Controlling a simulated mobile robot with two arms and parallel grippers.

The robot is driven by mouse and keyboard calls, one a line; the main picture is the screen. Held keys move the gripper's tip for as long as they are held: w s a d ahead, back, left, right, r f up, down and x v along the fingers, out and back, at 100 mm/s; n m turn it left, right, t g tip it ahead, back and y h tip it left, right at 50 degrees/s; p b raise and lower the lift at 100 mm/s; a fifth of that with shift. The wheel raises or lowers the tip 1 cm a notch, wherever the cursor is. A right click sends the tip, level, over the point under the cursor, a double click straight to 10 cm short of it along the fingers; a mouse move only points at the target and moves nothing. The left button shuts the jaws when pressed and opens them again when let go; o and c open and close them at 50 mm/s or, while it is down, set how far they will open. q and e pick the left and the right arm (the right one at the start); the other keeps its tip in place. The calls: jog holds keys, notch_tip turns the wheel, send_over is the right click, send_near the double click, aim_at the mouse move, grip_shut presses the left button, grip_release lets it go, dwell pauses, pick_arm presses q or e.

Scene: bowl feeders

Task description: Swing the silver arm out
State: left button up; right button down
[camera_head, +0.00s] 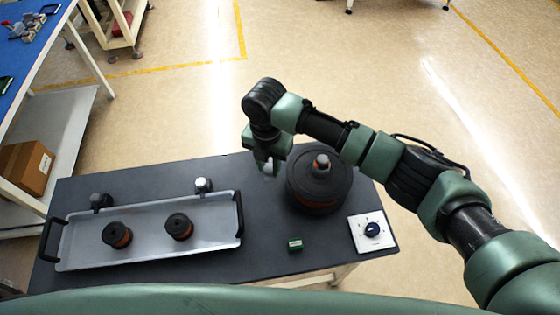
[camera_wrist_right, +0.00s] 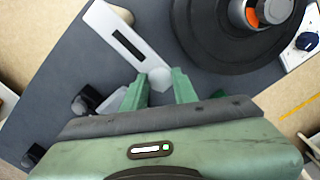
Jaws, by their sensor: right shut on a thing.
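The silver arm is a flat, pale bar (camera_wrist_right: 122,42) with a dark slot. In the right wrist view it runs from the upper left to a pale rounded knob (camera_wrist_right: 160,78) at its near end. My right gripper (camera_wrist_right: 160,86) has one finger on each side of this knob and is shut on it. In the head view my right gripper (camera_head: 266,166) points down at the table beside the round black bowl (camera_head: 318,205); a bit of pale knob shows at its tips, and the gripper hides most of the bar. My left gripper is not in view.
A grey tray (camera_head: 150,252) with black handles holds two dark round parts (camera_head: 117,235) (camera_head: 179,227). Two small knobbed posts (camera_head: 204,185) (camera_head: 100,201) stand behind it. A green block (camera_head: 295,244) and a white plate with a blue knob (camera_head: 372,230) are nearer the front edge.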

jog(key=shift+a+r+m, duration=0.15)
jog(key=shift+a+m, duration=0.15)
jog(key=shift+a, duration=0.05)
jog(key=c, duration=1.1)
grip_release()
notch_tip(320, 180, up, 6)
jog(key=shift+r+b, duration=0.1)
jog(key=shift+b, duration=0.75)
jog(key=shift+r, duration=0.75)
